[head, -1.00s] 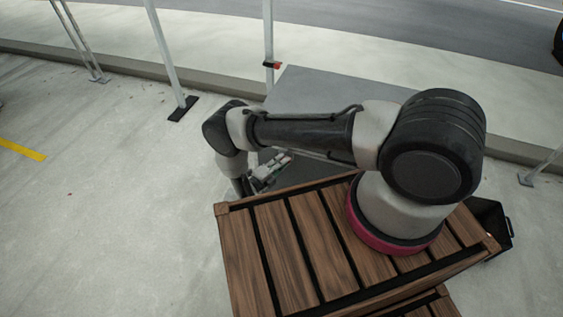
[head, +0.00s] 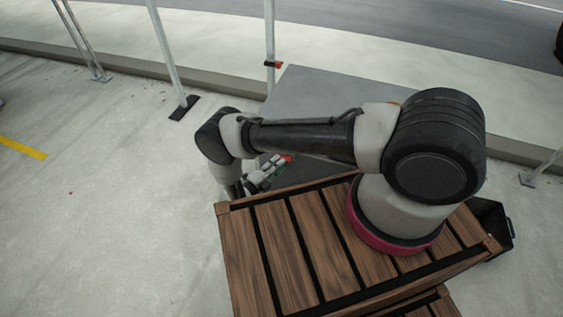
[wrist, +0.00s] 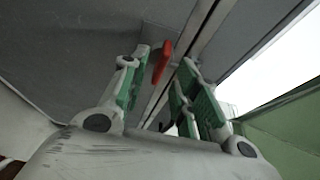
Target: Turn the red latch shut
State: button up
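The red latch (wrist: 163,62) is a narrow red handle beside a seam in a grey surface in the wrist view. It lies between the two fingertips of my gripper (wrist: 166,59), close to the left finger. A clear gap separates it from the right finger. The fingers are apart; whether the left one touches the latch I cannot tell. In the head view a small red patch (head: 288,159) shows at the tips of my gripper (head: 283,162), beside the grey box (head: 320,88). My arm hides part of that box.
A metal post (head: 269,35) with a small red clamp stands behind the box, and another post (head: 168,55) is farther left. A green panel (wrist: 285,140) is at lower right in the wrist view. Open concrete floor (head: 100,200) lies on the left.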

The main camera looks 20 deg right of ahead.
jog(key=v, duration=0.9)
